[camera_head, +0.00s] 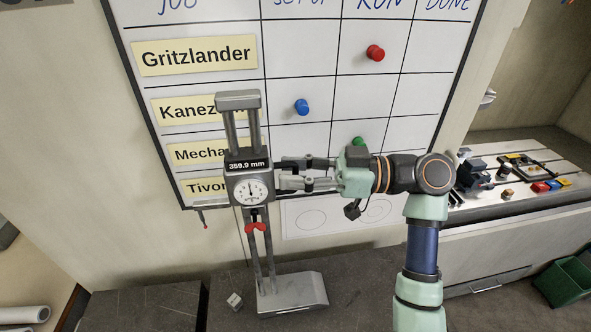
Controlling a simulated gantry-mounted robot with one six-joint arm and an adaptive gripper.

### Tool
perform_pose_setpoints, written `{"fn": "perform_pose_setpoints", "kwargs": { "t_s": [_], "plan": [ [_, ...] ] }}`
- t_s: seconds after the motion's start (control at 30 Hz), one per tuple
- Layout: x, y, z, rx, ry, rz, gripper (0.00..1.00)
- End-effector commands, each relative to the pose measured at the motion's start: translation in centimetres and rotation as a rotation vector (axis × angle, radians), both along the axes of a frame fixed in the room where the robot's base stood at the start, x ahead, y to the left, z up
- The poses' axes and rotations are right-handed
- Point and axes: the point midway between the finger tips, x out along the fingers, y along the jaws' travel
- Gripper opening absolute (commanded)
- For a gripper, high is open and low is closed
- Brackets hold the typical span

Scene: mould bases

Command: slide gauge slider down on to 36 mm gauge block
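The height gauge has two upright columns and a grey base (291,293) on the dark surface. Its slider (249,184) sits high on the columns, with a round dial, a display reading 359.9 mm and a red part below. A small pale block (235,300) lies on the dark surface just left of the base. No size mark on it is legible, so I cannot tell if it is the 36 mm block. My gripper (280,176) is at the slider's right side, fingers pointing left, with a gap between them. Whether they clamp a part of the slider is unclear.
A whiteboard (425,88) with name labels and coloured magnets hangs behind the gauge. A bench (490,212) with small parts stands at the right, with a green bin (565,283) below. The column space between slider and base looks clear.

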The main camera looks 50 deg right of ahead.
Motion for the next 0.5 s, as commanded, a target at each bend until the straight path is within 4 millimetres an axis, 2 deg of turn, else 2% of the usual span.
{"fn": "perform_pose_setpoints", "kwargs": {
  "t_s": [0.03,0.2,0.5],
  "plan": [
    [-0.01,-0.01,-0.01,0.0,0.0,0.0,0.29],
    [-0.01,-0.01,-0.01,0.0,0.0,0.0,0.01],
    [-0.03,-0.01,0.01,0.0,0.0,0.0,0.0]
  ]
}}
